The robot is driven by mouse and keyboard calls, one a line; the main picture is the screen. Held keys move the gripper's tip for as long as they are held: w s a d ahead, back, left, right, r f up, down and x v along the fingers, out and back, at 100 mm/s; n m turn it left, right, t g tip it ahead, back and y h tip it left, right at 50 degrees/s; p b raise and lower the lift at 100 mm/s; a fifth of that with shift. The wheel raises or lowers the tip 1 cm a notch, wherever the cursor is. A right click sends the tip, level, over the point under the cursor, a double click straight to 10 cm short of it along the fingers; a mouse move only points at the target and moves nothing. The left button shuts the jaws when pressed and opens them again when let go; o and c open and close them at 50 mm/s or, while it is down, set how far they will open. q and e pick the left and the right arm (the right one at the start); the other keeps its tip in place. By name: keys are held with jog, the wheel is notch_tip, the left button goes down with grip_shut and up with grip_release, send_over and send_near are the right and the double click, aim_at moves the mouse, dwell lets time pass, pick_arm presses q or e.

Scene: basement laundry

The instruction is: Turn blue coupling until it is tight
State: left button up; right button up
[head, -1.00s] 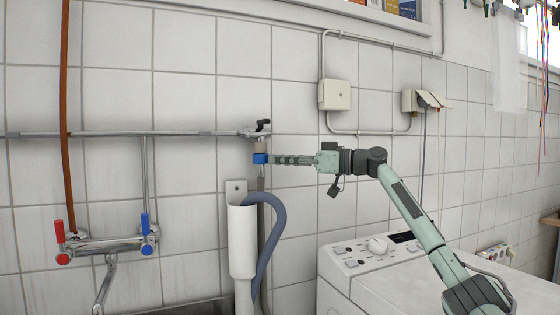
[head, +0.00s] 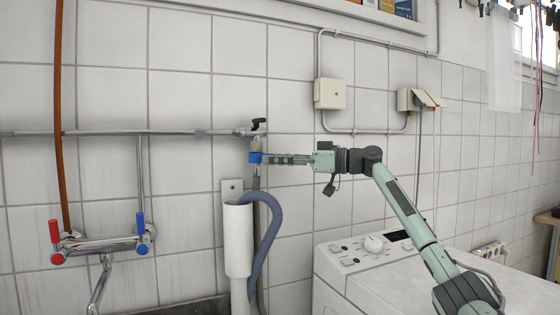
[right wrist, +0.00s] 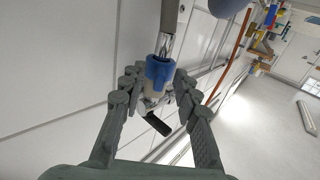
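The blue coupling (head: 255,158) sits below the tap (head: 257,129) at the right end of the wall pipe. A grey hose (head: 256,184) runs down from it. My right gripper (head: 268,159) reaches it from the right, level with it. In the right wrist view the blue coupling (right wrist: 160,72) lies between the two fingertips of my right gripper (right wrist: 159,80), which appear to touch it on both sides. The tap's black handle (right wrist: 157,123) shows beyond it, between the fingers. My left gripper is in neither view.
A white standpipe (head: 238,240) with a blue-grey hose (head: 275,215) hooked into it stands just below. A mixer tap (head: 100,244) is at the left. A washing machine (head: 345,268) stands under my right arm. A junction box (head: 330,94) is on the wall above.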

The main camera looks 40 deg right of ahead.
jog(key=v, duration=1.2)
jog(key=shift+a, duration=0.1)
